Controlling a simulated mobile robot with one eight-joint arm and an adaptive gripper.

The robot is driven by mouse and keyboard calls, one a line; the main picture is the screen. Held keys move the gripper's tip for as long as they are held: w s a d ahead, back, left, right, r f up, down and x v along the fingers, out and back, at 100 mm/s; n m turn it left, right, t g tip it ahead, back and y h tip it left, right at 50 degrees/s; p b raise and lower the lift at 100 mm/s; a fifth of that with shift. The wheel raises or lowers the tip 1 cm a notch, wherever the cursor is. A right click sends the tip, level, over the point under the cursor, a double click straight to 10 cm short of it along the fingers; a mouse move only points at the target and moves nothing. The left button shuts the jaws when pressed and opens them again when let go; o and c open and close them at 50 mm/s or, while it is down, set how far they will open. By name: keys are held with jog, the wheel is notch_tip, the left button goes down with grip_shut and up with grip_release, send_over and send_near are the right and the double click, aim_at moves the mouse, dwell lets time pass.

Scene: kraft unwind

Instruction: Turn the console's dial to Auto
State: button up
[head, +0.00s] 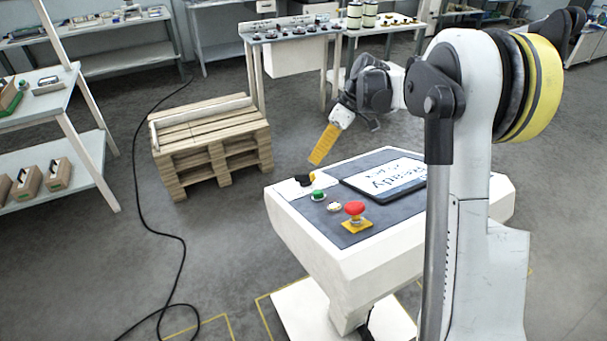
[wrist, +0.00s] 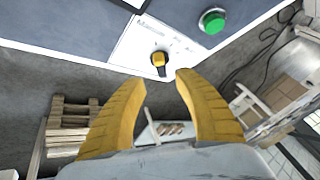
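The console (head: 310,225) stands in the middle of the head view with a dark sloped top. Its dial (head: 305,179) is a small black and yellow knob near the far left corner of the top. In the wrist view the dial (wrist: 159,60) sits on a white label plate (wrist: 135,45); the printing is too small to read fully. My gripper (head: 316,160) is above and just behind the dial. In the wrist view my gripper (wrist: 161,80) has its two yellow fingers apart with nothing between them, and the dial shows just beyond the tips.
A green button (head: 318,195), a white button (head: 334,206) and a red emergency stop (head: 354,208) line the console near the dial. A screen (head: 385,178) reading "Ready" lies to the right. A wooden pallet (head: 210,145) stands behind left. A black cable crosses the floor.

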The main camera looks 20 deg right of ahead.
aim_at(307, 174)
jog(key=b+x, duration=0.2)
jog(key=x, duration=0.6)
jog(key=shift+a+f, duration=0.15)
jog(key=shift+f, duration=0.15)
jog(key=c, duration=0.8)
